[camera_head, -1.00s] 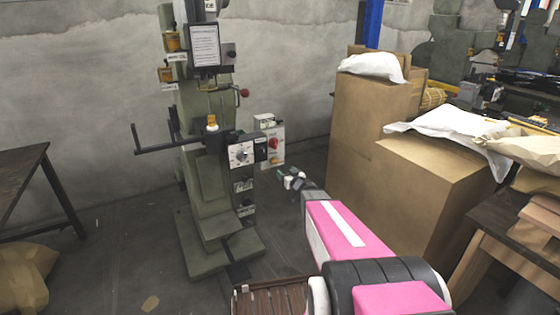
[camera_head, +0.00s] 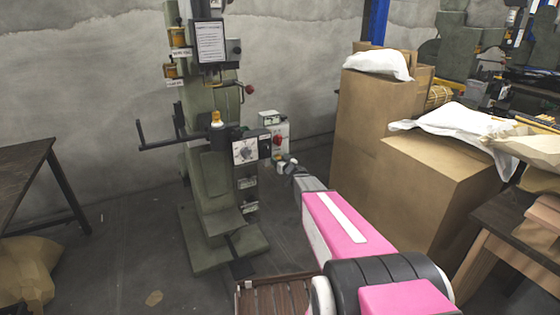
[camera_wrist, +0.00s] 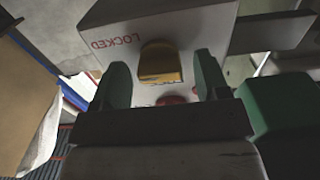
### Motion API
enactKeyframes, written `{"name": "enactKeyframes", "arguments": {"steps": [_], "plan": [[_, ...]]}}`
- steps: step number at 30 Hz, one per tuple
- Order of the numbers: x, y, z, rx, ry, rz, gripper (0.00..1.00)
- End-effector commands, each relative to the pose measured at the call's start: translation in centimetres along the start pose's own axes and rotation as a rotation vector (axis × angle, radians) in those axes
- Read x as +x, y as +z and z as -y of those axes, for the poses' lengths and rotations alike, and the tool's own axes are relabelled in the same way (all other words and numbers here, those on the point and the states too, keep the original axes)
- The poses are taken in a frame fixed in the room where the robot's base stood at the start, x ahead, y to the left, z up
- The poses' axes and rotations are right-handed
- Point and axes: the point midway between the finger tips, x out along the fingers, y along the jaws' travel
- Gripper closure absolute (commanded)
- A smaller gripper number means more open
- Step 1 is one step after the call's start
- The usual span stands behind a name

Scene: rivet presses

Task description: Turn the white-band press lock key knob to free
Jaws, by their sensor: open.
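The green press (camera_head: 212,150) stands left of centre in the head view. A white-grey panel (camera_head: 283,130) on its right side carries a red knob (camera_head: 278,140). In the wrist view the yellow lock key knob (camera_wrist: 160,62) sits on a white plate (camera_wrist: 195,25) beside the red word LOCKED. My gripper (camera_wrist: 161,80) is open, with one green finger on each side of the yellow knob in the picture. I cannot tell whether either finger touches it. In the head view my gripper (camera_head: 288,163) is at the panel's lower part and partly hides it.
A black lever bar (camera_head: 165,144) sticks out left from the press. Tall cardboard boxes (camera_head: 375,120) with white bags stand close on the right of my arm. A dark table (camera_head: 25,165) is at far left. Floor in front of the press is clear.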

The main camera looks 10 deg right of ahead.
Motion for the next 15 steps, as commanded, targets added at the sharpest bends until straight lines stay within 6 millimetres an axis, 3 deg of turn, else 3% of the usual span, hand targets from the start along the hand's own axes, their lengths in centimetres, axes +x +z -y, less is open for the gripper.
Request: {"name": "enactKeyframes", "arguments": {"steps": [5,8,10,15], "plan": [[-0.02,-0.02,0.02,0.000,0.000,0.000,0.32],[-0.03,-0.02,0.03,0.000,0.000,0.000,0.58],[-0.04,-0.02,0.02,0.000,0.000,0.000,0.81],[-0.04,-0.02,0.02,-0.001,0.000,0.000,0.81]]}}
